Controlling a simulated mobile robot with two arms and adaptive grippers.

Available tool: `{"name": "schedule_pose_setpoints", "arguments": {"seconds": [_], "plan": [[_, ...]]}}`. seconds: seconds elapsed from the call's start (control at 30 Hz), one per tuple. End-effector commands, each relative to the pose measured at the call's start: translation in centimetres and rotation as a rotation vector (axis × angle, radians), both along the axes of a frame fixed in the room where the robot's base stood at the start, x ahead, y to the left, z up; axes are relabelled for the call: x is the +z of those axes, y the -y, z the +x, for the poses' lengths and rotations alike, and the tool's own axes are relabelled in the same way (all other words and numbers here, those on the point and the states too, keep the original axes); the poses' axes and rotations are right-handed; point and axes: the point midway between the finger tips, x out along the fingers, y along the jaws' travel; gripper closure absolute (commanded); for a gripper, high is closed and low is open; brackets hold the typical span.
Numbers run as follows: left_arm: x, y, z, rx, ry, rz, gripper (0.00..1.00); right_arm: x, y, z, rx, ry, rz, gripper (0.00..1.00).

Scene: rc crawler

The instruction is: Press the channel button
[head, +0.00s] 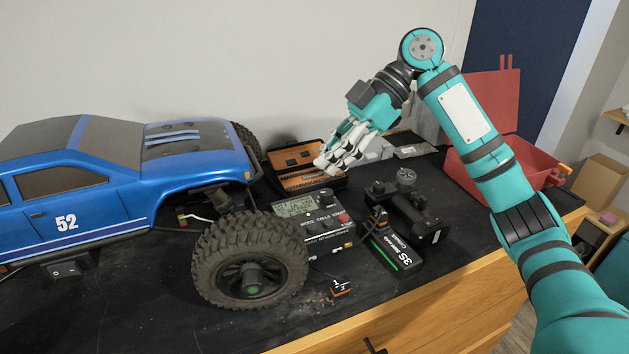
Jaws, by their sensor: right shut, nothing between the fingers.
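A dark charger-like unit (311,222) lies on the black bench top, with a lit display, a knob and several small buttons. A red button (343,218) shows at its right side; I cannot read which button is the channel one. My right gripper (328,165) is shut and empty. In the picture it sits just above the unit's far edge, in front of the open case; I cannot tell whether it touches anything. My left gripper is not in view.
A blue RC truck (105,185) fills the left, its big front wheel (250,262) close beside the unit. A battery pack (395,250) and a black transmitter (410,208) lie to the right. An open case (297,157) and a red toolbox (495,180) stand behind.

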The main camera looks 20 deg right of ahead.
Motion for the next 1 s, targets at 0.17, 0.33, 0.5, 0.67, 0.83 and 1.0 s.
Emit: {"name": "schedule_pose_setpoints", "arguments": {"seconds": [0.17,0.33,0.5,0.67,0.83,1.0], "plan": [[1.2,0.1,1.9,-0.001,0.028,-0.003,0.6,-2.2,-2.4,-0.2,0.004,-0.004,0.0,1.0],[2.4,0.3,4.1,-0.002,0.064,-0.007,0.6,-4.8,-5.1,-0.3,0.004,-0.004,0.0,1.0],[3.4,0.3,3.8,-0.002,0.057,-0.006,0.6,-7.4,-6.3,-0.3,0.0,-0.006,-0.001,1.0],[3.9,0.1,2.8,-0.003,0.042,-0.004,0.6,-9.4,-6.3,-0.3,0.0,-0.003,0.0,1.0],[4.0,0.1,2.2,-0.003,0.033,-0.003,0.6,-10.2,-6.3,-0.3,0.001,-0.001,0.0,1.0],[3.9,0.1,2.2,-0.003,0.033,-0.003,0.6,-10.3,-6.3,-0.3,0.001,0.0,0.0,1.0]]}}
